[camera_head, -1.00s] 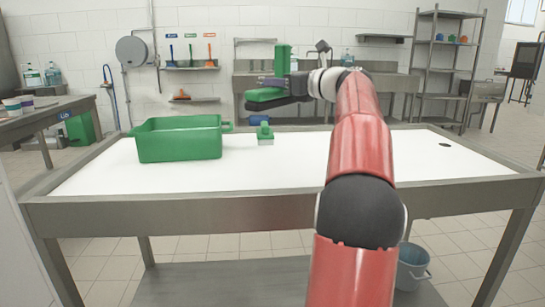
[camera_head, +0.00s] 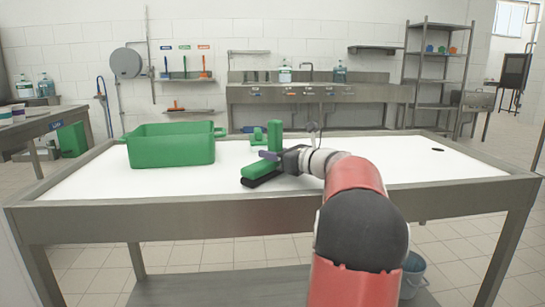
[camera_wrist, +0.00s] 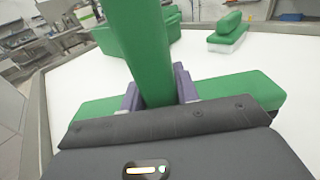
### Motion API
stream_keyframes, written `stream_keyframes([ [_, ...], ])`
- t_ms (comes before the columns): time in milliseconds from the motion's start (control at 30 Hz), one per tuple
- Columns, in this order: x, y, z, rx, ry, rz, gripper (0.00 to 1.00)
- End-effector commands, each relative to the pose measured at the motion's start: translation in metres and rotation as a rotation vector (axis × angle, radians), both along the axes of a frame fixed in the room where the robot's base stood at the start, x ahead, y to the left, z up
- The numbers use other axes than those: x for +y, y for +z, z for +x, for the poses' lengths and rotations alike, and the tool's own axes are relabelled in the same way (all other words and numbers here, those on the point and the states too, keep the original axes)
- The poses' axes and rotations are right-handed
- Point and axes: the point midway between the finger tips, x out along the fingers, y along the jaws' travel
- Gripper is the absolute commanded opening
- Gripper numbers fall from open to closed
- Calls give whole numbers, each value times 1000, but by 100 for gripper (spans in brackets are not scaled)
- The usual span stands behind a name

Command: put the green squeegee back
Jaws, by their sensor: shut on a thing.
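The green squeegee (camera_head: 273,136) is in my gripper (camera_head: 283,156). Its green handle stands upright between the purple fingers, and its head with a black lower edge lies crosswise at the bottom. In the wrist view the handle (camera_wrist: 151,50) rises from between the two fingers (camera_wrist: 160,88), and the green head (camera_wrist: 245,87) shows on both sides of them. My gripper is shut on the squeegee, low over the front middle of the white worktable (camera_head: 400,165). I cannot tell whether the head touches the table.
A green tub (camera_head: 170,150) stands left on the table. A green brush with a white base (camera_wrist: 228,35) stands behind the squeegee. The table's right side is mostly clear. On the back wall are a tool rack (camera_head: 187,78) and a lower shelf (camera_head: 188,111) with an orange-red tool.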

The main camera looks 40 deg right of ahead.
Motion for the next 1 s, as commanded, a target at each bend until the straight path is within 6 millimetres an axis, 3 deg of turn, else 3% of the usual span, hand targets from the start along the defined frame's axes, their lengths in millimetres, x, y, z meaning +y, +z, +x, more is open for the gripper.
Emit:
stream_keyframes([
  [367,0,-5,0,-1,0,-2,0],
  [400,0,-5,0,0,0,-1,33],
  [567,0,-4,0,0,0,-1,52],
  [867,0,-1,0,0,0,-2,52],
  [1000,-5,-2,-16,0,-4,-2,52],
])
